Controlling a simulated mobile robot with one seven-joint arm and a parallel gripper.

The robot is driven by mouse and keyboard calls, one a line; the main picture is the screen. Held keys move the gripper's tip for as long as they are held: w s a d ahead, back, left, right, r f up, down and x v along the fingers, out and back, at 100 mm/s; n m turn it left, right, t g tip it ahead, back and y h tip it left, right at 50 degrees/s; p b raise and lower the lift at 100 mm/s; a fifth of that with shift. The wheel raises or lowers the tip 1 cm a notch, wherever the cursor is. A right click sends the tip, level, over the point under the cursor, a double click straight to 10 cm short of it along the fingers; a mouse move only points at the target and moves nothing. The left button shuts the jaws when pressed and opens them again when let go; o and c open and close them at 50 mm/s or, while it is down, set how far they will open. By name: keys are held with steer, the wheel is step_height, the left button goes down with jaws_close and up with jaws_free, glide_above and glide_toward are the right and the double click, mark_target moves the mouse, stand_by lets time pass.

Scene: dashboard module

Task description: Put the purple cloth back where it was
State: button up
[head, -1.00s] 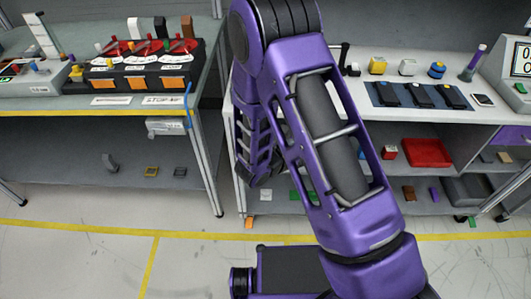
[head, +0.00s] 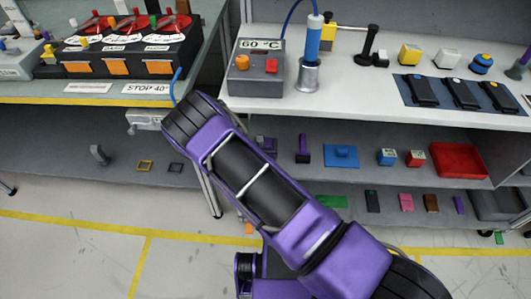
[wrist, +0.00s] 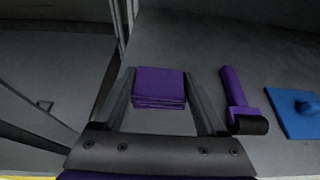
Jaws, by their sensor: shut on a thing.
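The purple cloth (wrist: 159,86) is a folded, layered square in the wrist view. It lies between the two fingers of my gripper (wrist: 160,78), which is shut on it. The cloth is over the grey middle shelf (wrist: 215,42); I cannot tell whether it touches the surface. In the head view a small part of the purple cloth (head: 269,144) shows at the left end of the middle shelf, beyond my arm, which hides most of the gripper.
Further right on the shelf are small cubes and a red tray (head: 459,160). A shelf post stands close on the left. The upper shelf (head: 350,98) overhangs.

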steer(key=shift+f+b, duration=0.5)
steer(key=shift+f, duration=1.95)
steer(key=shift+f, duration=0.1)
steer(key=o, duration=1.3)
steer(key=shift+c, duration=0.2)
steer(key=p+v, duration=0.2)
steer(key=v, duration=1)
